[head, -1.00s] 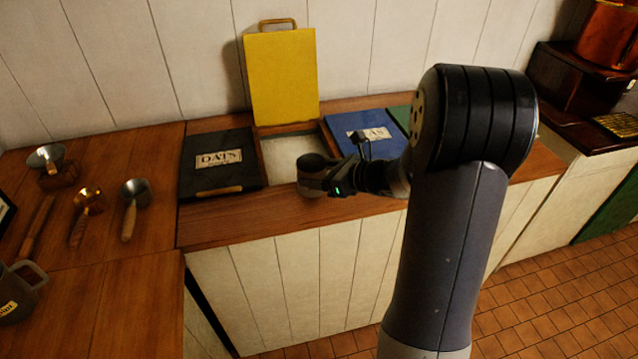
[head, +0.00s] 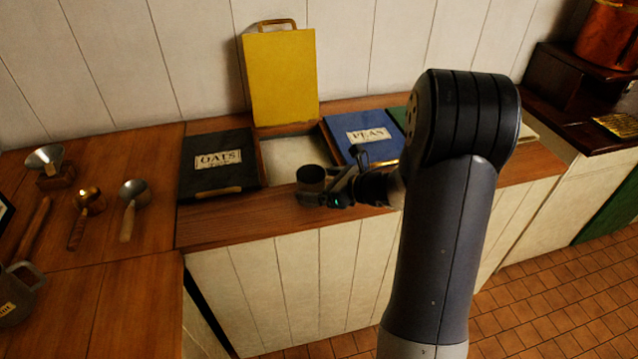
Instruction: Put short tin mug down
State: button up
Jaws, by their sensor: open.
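A short dark tin mug (head: 311,178) appears upright at the front wooden ledge of the counter, before the open bin. My gripper (head: 325,192) is open, low at the mug's right side, with its fingers close to the mug's lower part. I cannot tell whether the fingers touch it. The mug's base is partly hidden by the fingers.
An open bin (head: 290,153) with a raised yellow lid (head: 281,76) lies behind the mug. A black OATS lid (head: 218,160) is at left, a blue PEAS lid (head: 362,137) at right.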

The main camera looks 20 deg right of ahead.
jog(key=shift+r+p, duration=0.3)
jog(key=v, duration=1.2)
jog(key=shift+b, duration=0.4)
